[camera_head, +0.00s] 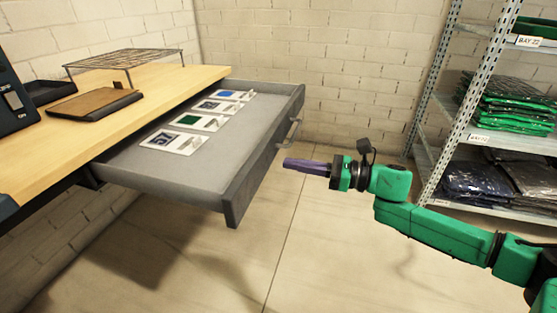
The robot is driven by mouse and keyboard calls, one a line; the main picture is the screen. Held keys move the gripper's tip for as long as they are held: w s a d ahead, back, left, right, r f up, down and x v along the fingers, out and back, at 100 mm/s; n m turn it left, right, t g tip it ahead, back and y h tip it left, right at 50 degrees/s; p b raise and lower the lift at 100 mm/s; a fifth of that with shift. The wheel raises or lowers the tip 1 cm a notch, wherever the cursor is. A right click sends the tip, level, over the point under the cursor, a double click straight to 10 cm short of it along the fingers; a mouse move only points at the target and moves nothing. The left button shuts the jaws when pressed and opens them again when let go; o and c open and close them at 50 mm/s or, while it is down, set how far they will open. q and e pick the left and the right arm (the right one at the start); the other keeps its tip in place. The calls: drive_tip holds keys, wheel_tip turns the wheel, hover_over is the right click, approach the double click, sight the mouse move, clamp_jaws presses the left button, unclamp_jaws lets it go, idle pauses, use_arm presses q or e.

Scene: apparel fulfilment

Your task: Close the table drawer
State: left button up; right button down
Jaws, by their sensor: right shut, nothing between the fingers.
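The grey table drawer (237,176) is pulled far out from under the wooden tabletop (62,133). Several printed cards (174,141) lie in a row on its floor. A metal bar handle (290,132) sits on the drawer's front face, which points right. My right gripper (286,163) is shut and empty, with its purple fingers pointing left toward the drawer front. Its tips appear just below and close to the handle; I cannot tell whether they touch. My left gripper is not in view.
A metal shelf unit (456,106) with folded, bagged garments (508,103) stands at the right. The floor between drawer and shelves is clear.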

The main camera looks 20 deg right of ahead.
sight(266, 159)
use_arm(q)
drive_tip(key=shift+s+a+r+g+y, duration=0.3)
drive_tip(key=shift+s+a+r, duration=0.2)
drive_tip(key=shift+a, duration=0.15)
use_arm(e)
drive_tip(key=shift+x, duration=2.05)
